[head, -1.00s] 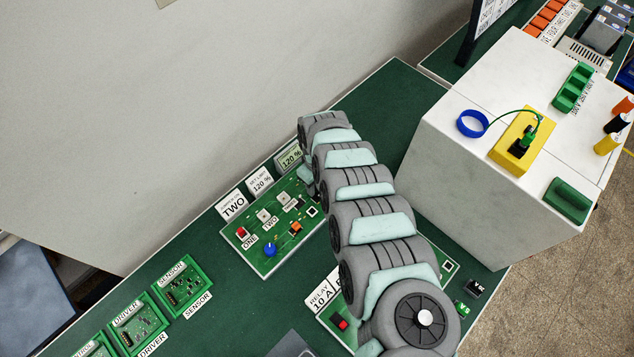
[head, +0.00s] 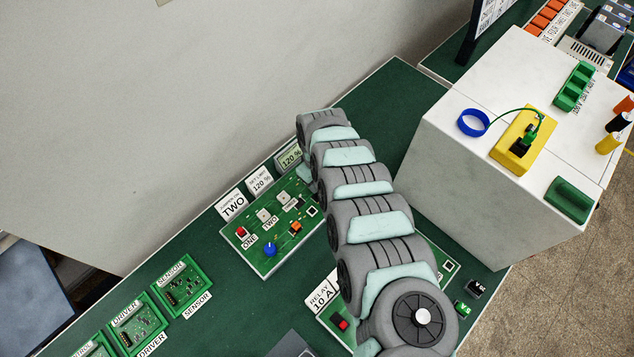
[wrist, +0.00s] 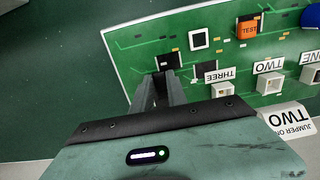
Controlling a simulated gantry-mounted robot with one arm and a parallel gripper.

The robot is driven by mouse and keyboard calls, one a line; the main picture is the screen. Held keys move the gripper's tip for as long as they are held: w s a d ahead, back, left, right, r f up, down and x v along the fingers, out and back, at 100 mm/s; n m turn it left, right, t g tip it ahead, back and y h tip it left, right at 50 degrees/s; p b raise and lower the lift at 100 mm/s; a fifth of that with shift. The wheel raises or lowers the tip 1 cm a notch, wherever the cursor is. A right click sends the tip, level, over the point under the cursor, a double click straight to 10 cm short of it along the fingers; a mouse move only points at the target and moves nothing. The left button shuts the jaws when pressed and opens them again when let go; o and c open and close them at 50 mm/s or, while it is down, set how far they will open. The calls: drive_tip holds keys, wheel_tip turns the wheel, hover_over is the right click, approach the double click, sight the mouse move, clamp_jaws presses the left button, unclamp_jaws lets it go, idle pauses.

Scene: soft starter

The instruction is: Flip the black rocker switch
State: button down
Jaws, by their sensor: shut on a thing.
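The green circuit board (head: 262,258) lies on the bench, with a black part (head: 301,203) beside its THREE label. The wrist view shows the same board (wrist: 135,41) close up. A black block (wrist: 171,60), seemingly the black rocker switch, sits near the board's edge, right at my fingertips. My gripper (wrist: 160,78) is shut on it, its narrow fingers pointing down at the board. The fingers partly cover the block, so which way the rocker tilts cannot be told. In the head view my arm hides the fingertips.
On the board are an orange TEST button (wrist: 248,28), a blue knob (head: 270,249), a red switch (head: 242,232) and white jumpers (wrist: 270,83). A display (head: 290,157) and signs stand behind. A RELAY board (head: 340,322) is in front; a large white box (head: 480,190) stands right.

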drive_tip(key=b, duration=0.1)
drive_tip(key=f+b, duration=0.1)
drive_tip(key=b, duration=0.1)
drive_tip(key=shift+w+a+h, duration=0.15)
drive_tip(key=shift+w+h, duration=0.05)
drive_tip(key=shift+h, duration=0.1)
drive_tip(key=g+b, duration=0.1)
drive_tip(key=b, duration=0.3)
drive_tip(key=shift+w+h, duration=0.1)
drive_tip(key=shift+h, duration=0.3)
drive_tip(key=g+b, duration=0.1)
drive_tip(key=b, duration=0.5)
drive_tip(key=shift+w+a+h, duration=0.1)
drive_tip(key=shift+a+h, duration=0.05)
drive_tip(key=shift+h, duration=0.25)
drive_tip(key=b, duration=0.2)
drive_tip(key=shift+r+b, duration=0.15)
drive_tip(key=shift+b, duration=0.25)
drive_tip(key=shift+r+g+b, duration=0.25)
drive_tip(key=shift+g+b, duration=0.05)
drive_tip(key=shift+b, duration=0.3)
drive_tip(key=shift+r+h, duration=0.25)
drive_tip(key=shift+h, duration=0.05)
drive_tip(key=c, duration=1.3)
unclamp_jaws()
